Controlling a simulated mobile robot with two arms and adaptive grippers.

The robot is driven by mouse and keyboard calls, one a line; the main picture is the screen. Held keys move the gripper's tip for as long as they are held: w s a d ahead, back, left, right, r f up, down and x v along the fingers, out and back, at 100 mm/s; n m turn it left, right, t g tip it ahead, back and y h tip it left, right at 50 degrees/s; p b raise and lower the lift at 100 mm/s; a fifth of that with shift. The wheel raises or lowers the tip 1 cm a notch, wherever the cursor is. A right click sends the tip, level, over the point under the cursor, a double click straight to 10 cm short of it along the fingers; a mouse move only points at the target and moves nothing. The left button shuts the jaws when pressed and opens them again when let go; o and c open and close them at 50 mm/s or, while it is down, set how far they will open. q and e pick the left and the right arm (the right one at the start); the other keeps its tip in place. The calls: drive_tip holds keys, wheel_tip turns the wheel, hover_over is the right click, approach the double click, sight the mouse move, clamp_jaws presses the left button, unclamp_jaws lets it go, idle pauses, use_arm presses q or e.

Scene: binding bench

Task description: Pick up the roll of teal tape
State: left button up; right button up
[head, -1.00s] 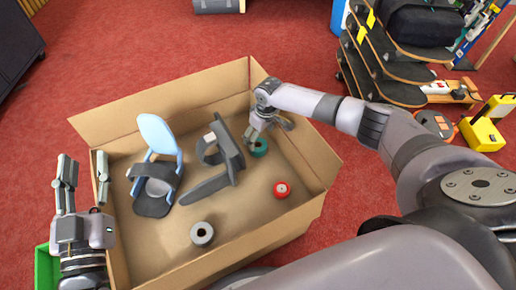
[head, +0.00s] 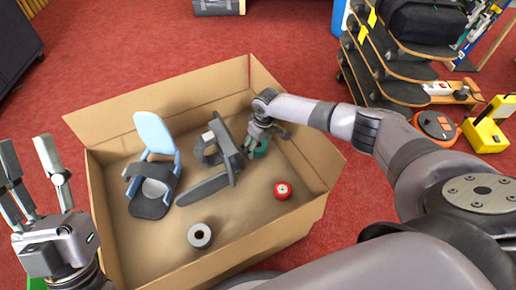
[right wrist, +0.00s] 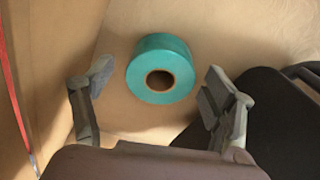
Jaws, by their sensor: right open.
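The roll of teal tape (head: 261,148) lies in the cardboard box, partly hidden by my right gripper in the head view. In the right wrist view the teal tape (right wrist: 161,69) lies flat on the box floor, its brown core showing. My right gripper (head: 255,148) is open above it. In the right wrist view its fingers (right wrist: 158,90) stand apart on either side of the roll, not visibly touching it. My left gripper (head: 45,165) is open and empty, outside the box at the left.
The cardboard box (head: 105,228) also holds a blue and grey seat-like item (head: 154,165), a dark grey bracket-like item (head: 228,152), a red roll (head: 282,190) and a white roll (head: 200,236). A dark shelf stack (head: 395,65) and a yellow item (head: 486,132) stand to the right on red carpet.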

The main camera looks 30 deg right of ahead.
drive_tip(key=c, duration=1.3)
drive_tip(key=shift+r, duration=0.1)
